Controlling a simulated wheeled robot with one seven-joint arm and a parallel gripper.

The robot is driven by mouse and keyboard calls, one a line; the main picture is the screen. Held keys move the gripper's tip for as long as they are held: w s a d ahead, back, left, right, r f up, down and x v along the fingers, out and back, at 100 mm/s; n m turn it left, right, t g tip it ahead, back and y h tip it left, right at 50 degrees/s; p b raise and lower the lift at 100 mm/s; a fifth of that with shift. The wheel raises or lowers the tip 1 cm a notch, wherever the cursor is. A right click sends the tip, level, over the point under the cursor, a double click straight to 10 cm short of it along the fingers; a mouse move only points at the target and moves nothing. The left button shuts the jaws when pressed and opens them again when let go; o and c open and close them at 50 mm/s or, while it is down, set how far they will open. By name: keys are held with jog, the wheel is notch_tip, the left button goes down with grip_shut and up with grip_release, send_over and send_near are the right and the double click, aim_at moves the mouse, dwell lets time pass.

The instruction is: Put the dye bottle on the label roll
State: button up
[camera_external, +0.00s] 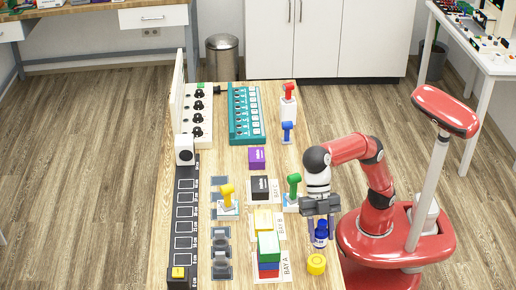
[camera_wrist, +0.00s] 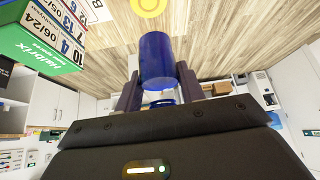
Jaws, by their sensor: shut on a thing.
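The dye bottle (camera_external: 320,238) is dark blue with a pale band and looks upright in the external view. My gripper (camera_external: 321,230) is shut on it near the table's right edge. In the wrist view the bottle (camera_wrist: 157,62) sits between the two dark fingers of my gripper (camera_wrist: 160,90). The label roll (camera_external: 316,265) is a short yellow cylinder on the wooden table's front right, just in front of the bottle in the external view. Its yellow edge (camera_wrist: 148,6) shows at the top of the wrist view. The bottle and the roll are apart.
A stack with a green box (camera_external: 269,246) on top stands left of the roll. A yellow box (camera_external: 263,220), a black box (camera_external: 260,187) and a purple box (camera_external: 257,158) lie farther back. A green-topped lever (camera_external: 293,188) stands close behind my gripper.

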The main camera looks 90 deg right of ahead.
aim_at(318, 246)
notch_tip(318, 246, down, 7)
jog(key=shift+f+b, duration=0.15)
jog(key=shift+b, duration=1)
jog(key=shift+f, duration=0.2)
jog(key=o, duration=1.1)
jog(key=shift+c, duration=0.2)
jog(key=shift+d+r, duration=0.2)
jog(key=shift+r, duration=0.3)
jog(key=p+v, duration=0.2)
jog(key=v, duration=0.9)
jog(key=shift+r+p, duration=0.2)
jog(key=shift+p, duration=0.2)
jog(key=shift+d+f, duration=0.1)
jog(key=shift+d, duration=0.05)
